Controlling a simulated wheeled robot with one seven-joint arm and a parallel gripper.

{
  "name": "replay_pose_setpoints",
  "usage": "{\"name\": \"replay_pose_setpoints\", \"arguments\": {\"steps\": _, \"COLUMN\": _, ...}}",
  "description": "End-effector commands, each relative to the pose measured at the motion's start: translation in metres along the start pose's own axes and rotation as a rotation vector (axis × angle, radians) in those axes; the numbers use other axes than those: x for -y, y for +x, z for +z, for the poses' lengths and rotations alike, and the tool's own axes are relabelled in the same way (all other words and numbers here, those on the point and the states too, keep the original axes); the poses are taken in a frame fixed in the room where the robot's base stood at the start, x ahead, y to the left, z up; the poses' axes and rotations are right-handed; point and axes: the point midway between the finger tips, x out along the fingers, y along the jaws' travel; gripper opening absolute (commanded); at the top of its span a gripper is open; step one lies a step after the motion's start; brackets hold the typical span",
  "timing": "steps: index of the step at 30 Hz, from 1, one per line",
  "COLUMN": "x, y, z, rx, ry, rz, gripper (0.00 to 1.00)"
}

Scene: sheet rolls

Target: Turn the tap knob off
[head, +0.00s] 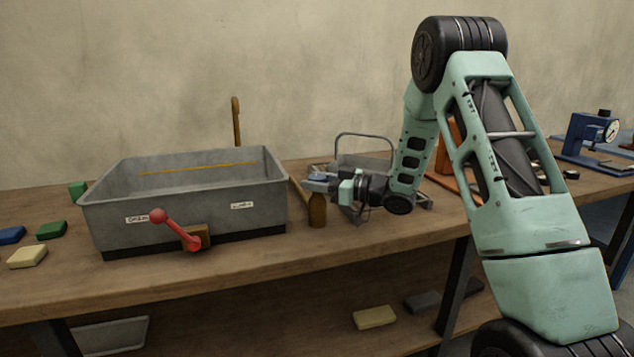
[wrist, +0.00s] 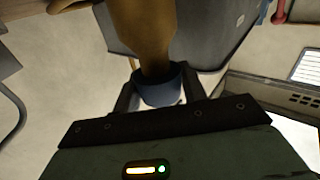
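The tap knob (wrist: 158,88) is a blue-grey cap on a brown post (head: 317,212), which stands upright on the bench just right of the grey basin. In the wrist view the post (wrist: 146,35) runs up from the knob. My gripper (head: 318,182) comes in level from the right at the top of the post. In the wrist view its two dark fingers (wrist: 160,92) lie close against both sides of the knob and look shut on it. How firmly they press cannot be seen. A thin brown spout (head: 236,120) rises behind the basin.
A wire rack (head: 365,142) stands behind my gripper. Coloured blocks, including a green one (head: 51,230), lie at the left. A blue gauge device (head: 588,135) stands far right.

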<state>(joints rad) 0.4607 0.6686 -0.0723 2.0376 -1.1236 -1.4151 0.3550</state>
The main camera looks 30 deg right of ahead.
Motion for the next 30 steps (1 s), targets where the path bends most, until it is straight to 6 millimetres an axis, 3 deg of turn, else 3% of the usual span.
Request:
{"name": "replay_pose_setpoints", "arguments": {"steps": 18, "x": -0.0003, "y": -0.0005, "z": 0.0003, "rx": -0.007, "ry": -0.001, "rz": -0.133, "gripper": 0.19}}
{"name": "replay_pose_setpoints", "arguments": {"steps": 19, "x": -0.0003, "y": -0.0005, "z": 0.0003, "rx": -0.007, "ry": -0.001, "rz": -0.133, "gripper": 0.45}}
{"name": "replay_pose_setpoints", "arguments": {"steps": 21, "x": -0.0003, "y": -0.0006, "z": 0.0003, "rx": -0.007, "ry": -0.001, "rz": -0.133, "gripper": 0.64}}
{"name": "replay_pose_setpoints", "arguments": {"steps": 30, "x": -0.0003, "y": -0.0014, "z": 0.0002, "rx": -0.007, "ry": -0.001, "rz": -0.132, "gripper": 0.64}}
